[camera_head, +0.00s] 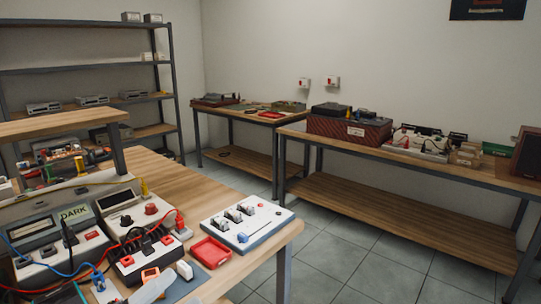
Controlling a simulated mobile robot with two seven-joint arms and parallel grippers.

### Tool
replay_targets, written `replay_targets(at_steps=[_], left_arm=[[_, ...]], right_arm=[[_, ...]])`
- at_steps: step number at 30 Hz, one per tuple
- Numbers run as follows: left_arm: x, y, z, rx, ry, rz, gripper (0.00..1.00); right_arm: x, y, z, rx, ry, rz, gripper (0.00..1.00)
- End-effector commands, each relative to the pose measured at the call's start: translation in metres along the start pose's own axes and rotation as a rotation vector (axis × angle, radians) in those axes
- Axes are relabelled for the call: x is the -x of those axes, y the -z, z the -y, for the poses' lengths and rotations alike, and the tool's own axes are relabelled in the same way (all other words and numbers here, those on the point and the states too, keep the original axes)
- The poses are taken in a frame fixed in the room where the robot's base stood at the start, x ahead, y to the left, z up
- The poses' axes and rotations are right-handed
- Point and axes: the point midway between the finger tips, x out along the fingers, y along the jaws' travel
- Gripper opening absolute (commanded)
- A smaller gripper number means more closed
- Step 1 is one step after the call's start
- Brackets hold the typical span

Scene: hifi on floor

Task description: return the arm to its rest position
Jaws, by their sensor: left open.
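My left gripper (150,288) shows only in part at the bottom edge of the head view, left of centre. A pale grey part of it reaches up over the front of the wooden workbench (180,177), close to a small orange device (150,275) and a white-capped item (184,270). The gripper is open, and I see nothing held in it. Most of the left arm is out of the frame. My right gripper and right arm are not in view.
The bench holds a meter marked DARK (75,213), a red tray (210,252), a white switch panel (247,222) and red and blue cables. A raised shelf (62,122) stands at left. A long bench (400,215) lines the wall. Tiled floor (350,262) between is clear.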

Motion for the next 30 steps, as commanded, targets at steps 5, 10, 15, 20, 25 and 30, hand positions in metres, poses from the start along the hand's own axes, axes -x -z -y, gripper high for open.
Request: replay_targets(at_steps=[5, 10, 15, 20, 25, 30], left_arm=[[0.061, -0.041, -0.062, 0.470, 0.022, 0.494, 0.62], [0.145, -0.037, -0.142, 0.874, -0.010, 0.934, 0.62], [0.201, -0.008, -0.191, 1.114, -0.048, 1.195, 0.62], [0.220, 0.006, -0.208, 1.196, -0.064, 1.284, 0.62], [0.221, 0.007, -0.209, 1.201, -0.066, 1.290, 0.62], [0.221, 0.007, -0.209, 1.199, -0.067, 1.288, 0.62]], right_arm=[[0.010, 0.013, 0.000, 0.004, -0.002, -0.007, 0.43], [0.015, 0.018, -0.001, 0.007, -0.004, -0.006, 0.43], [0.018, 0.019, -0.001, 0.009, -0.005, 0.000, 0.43], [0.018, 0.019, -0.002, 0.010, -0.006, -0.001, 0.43], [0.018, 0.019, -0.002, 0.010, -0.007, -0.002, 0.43], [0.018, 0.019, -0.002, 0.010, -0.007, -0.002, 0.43]])
